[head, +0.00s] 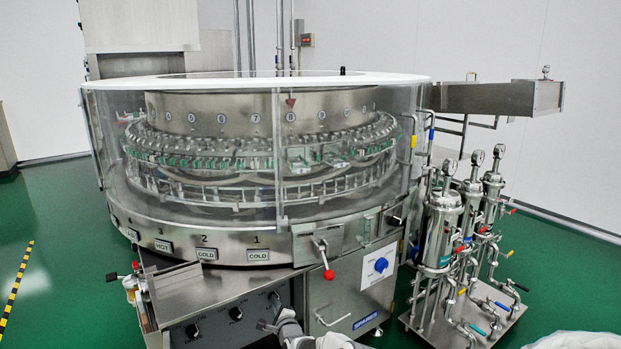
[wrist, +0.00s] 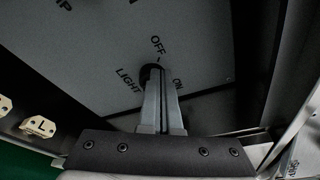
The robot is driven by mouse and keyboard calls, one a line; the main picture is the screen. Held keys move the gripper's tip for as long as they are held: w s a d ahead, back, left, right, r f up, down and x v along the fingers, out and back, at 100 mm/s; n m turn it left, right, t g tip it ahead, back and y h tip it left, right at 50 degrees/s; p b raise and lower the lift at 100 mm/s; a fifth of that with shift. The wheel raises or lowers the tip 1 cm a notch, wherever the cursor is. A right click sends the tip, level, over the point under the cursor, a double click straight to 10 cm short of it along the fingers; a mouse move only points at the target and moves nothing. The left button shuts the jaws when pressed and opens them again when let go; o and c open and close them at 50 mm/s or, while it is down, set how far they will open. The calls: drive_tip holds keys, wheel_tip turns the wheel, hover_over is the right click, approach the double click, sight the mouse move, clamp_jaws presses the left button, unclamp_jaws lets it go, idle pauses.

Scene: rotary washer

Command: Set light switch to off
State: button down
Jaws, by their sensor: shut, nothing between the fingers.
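In the wrist view the light switch (wrist: 146,71) is a small black rotary knob on a dark grey panel, lettered LIGHT, OFF and ON around it. OFF is above the knob, ON at its right and LIGHT at its left. My gripper (wrist: 155,78) is shut and empty, its fingertips overlapping the knob in the picture. I cannot tell whether they touch it. The fingers hide much of the knob, so its setting cannot be read. In the head view my gripper (head: 268,325) is at the bottom, before the panel with black knobs; which knob is the light switch is unclear there.
Black knobs (head: 235,313) sit on the dark front panel. Filter canisters (head: 442,232) stand at the right. The round glass washer (head: 270,165) rises behind.

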drive_tip(key=shift+s+a+f, duration=0.1)
drive_tip(key=shift+a+f, duration=0.05)
drive_tip(key=shift+f, duration=0.05)
drive_tip(key=shift+s+a+f, duration=0.15)
drive_tip(key=shift+a+f, duration=0.05)
drive_tip(key=shift+f, duration=0.2)
drive_tip(key=shift+f, duration=0.25)
idle(0.3)
drive_tip(key=shift+s+a, duration=0.1)
drive_tip(key=shift+a, duration=0.1)
drive_tip(key=shift+s+a+r, duration=0.1)
drive_tip(key=shift+s+a, duration=0.05)
drive_tip(key=shift+d+f+p+v, duration=0.1)
drive_tip(key=shift+d+p+v, duration=0.1)
drive_tip(key=shift+p+v, duration=0.7)
drive_tip(key=shift+d+f+p+v, duration=0.2)
drive_tip(key=shift+p+v, duration=0.55)
drive_tip(key=shift+v, duration=0.3)
drive_tip(key=shift+d+f+p+v, duration=0.1)
drive_tip(key=shift+d+p+v, duration=0.05)
drive_tip(key=shift+p+v, duration=0.75)
drive_tip(key=shift+d, duration=0.15)
